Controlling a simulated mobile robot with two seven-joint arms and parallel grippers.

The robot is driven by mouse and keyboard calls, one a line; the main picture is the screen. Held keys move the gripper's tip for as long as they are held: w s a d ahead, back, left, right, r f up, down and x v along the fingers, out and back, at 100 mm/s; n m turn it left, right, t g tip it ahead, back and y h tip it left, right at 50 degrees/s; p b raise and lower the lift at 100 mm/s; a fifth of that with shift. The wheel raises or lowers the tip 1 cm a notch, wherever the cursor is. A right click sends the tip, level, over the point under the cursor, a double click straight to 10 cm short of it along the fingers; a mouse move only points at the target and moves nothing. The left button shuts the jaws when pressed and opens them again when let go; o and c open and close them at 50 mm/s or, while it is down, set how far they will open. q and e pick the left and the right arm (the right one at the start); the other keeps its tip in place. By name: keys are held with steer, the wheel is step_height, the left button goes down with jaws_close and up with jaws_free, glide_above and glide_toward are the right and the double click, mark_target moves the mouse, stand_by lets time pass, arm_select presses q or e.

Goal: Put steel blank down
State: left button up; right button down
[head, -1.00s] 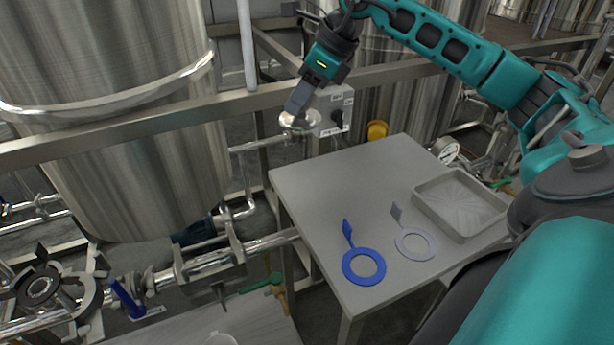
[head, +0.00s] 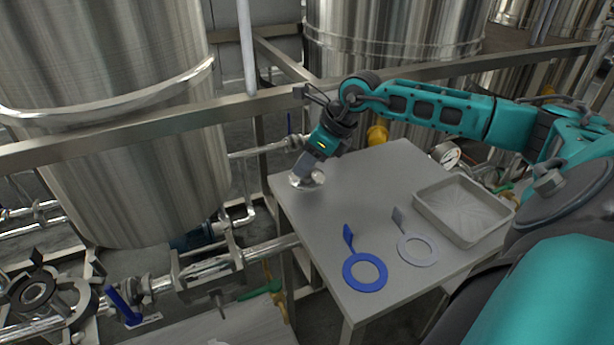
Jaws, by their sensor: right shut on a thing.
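The steel blank (head: 308,181) is a small shiny metal piece at the tip of my right gripper (head: 304,172). The gripper is shut on it and covers part of it. It shows over the far left corner of the grey table (head: 350,187); I cannot tell whether it touches the top. My left gripper is not in view.
A blue ring with a tab (head: 364,272) and a grey ring with a tab (head: 417,250) lie on the table's near part. A shallow grey tray (head: 463,209) stands at its right. Steel tanks (head: 120,120) and a rail (head: 110,138) stand left and behind. The table's middle is clear.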

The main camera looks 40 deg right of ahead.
mark_target(309, 174)
steer(key=shift+f, duration=2.05)
steer(key=shift+f, duration=0.15)
steer(key=c, duration=0.8)
jaws_free()
steer(key=shift+o, duration=0.2)
steer(key=shift+r, duration=0.2)
steer(key=shift+s+d+r, duration=0.1)
steer(key=shift+s+r, duration=0.1)
steer(key=shift+r, duration=0.05)
steer(key=v, duration=1.1)
steer(key=shift+r, duration=0.15)
